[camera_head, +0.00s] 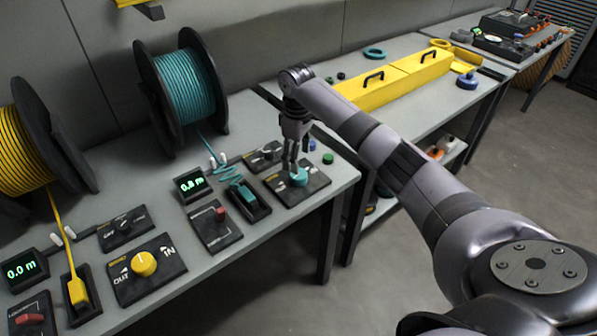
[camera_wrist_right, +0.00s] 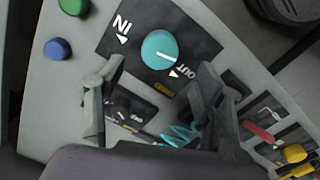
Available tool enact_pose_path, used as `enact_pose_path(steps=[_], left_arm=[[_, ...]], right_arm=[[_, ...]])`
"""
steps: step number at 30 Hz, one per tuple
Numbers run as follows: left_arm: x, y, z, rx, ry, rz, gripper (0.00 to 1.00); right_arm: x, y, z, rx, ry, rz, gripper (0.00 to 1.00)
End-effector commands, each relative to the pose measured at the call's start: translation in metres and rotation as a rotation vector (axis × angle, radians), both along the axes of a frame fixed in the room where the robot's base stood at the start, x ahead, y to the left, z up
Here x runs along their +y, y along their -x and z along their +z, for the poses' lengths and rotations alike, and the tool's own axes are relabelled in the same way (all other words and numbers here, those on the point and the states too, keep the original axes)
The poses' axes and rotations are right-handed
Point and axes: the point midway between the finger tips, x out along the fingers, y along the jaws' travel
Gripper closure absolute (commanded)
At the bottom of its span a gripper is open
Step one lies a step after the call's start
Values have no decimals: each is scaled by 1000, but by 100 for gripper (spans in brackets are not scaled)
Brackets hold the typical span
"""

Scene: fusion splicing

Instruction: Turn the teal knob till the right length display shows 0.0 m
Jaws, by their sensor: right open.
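The teal knob (camera_head: 299,177) sits on a dark plate at the right end of the near bench. In the right wrist view the teal knob (camera_wrist_right: 159,48) has a white line pointing toward the OUT side of its IN/OUT plate (camera_wrist_right: 195,38). My right gripper (camera_head: 292,168) points down at the knob in the head view, partly covering it. In the wrist view my right gripper (camera_wrist_right: 160,70) has its fingers spread, one on each side of the knob; contact cannot be told. The right length display (camera_head: 191,184) seems to read 0.8 m in green. My left gripper is not in view.
The left display (camera_head: 21,269) reads 0.0 m, beside a yellow knob (camera_head: 144,263). A red lever (camera_head: 220,214) and teal connector (camera_head: 249,195) lie left of the teal knob's plate. Green (camera_head: 328,158) and blue caps (camera_head: 312,145) stand close behind it. Cable spools (camera_head: 181,90) stand behind.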

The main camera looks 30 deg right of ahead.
Motion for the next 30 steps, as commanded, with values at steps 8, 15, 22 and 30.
enact_pose_path(steps=[8,15,22,30], left_arm=[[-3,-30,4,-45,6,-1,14],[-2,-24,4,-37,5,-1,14],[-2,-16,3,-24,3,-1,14],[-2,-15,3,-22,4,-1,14]], right_arm=[[-1,0,-52,1,0,-1,37],[-1,-1,-71,0,0,0,37],[-2,-1,-73,0,1,0,37],[-2,-1,-72,0,1,0,52]])
